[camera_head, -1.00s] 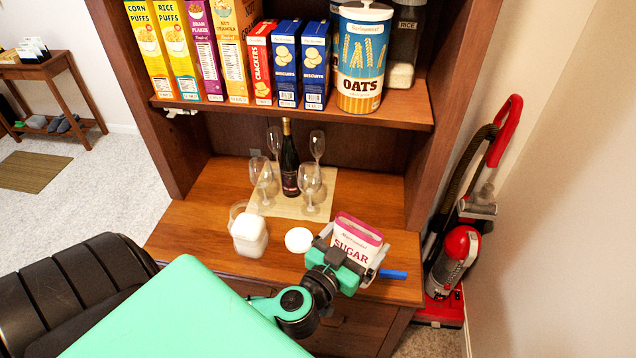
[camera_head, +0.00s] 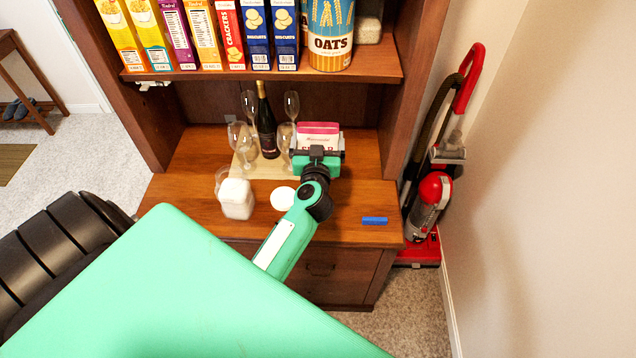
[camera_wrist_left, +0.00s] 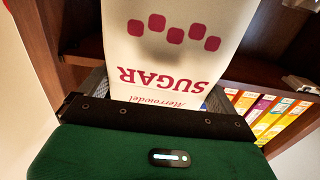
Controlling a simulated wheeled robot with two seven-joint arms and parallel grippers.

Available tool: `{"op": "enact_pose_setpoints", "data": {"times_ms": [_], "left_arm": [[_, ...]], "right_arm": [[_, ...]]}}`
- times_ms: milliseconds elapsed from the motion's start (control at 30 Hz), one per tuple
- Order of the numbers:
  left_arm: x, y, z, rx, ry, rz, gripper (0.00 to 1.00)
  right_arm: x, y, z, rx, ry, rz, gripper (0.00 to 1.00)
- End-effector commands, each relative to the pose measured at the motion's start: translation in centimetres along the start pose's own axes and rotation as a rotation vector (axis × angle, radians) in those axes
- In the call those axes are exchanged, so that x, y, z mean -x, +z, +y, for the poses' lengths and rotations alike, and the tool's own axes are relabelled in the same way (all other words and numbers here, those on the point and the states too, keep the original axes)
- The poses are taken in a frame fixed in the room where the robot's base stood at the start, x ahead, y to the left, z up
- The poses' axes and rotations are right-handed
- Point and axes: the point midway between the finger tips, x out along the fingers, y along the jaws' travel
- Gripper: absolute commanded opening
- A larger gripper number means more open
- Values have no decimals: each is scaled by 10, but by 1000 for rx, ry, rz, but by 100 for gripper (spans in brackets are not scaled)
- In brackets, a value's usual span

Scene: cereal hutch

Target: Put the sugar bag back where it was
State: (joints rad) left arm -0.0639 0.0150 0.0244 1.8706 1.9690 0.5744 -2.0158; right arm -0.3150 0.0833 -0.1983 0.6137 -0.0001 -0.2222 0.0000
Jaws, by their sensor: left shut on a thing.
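The sugar bag (camera_head: 318,130), white with a pink top, is in the jaws of my left gripper (camera_head: 318,153) in the head view. It is at the right part of the counter, just right of the glasses; I cannot tell whether its base touches the wood. In the left wrist view the white bag (camera_wrist_left: 160,75) with red SUGAR lettering fills the space past the gripper (camera_wrist_left: 150,110), which is shut on it. The gripper hides the bag's lower front in the head view. My right gripper is not in view.
A dark bottle (camera_head: 266,125) and several wine glasses (camera_head: 240,140) stand on a mat (camera_head: 250,170) left of the bag. A white-filled jar (camera_head: 236,198), a round white lid (camera_head: 283,198) and a blue object (camera_head: 375,221) lie nearer. The oats canister (camera_head: 330,45) and boxes stand on the shelf above.

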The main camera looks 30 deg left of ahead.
Motion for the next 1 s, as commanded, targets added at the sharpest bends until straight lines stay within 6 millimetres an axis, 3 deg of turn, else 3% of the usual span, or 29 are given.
{"op": "enact_pose_setpoints", "data": {"times_ms": [100, 400, 1000], "left_arm": [[1, 39, 0, -2, 1, -6, 34], [0, 116, 0, -4, 3, -2, 34], [0, 184, 0, -1, 3, 0, 34]], "right_arm": [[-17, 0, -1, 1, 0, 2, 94], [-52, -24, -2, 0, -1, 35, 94], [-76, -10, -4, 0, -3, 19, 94]]}}
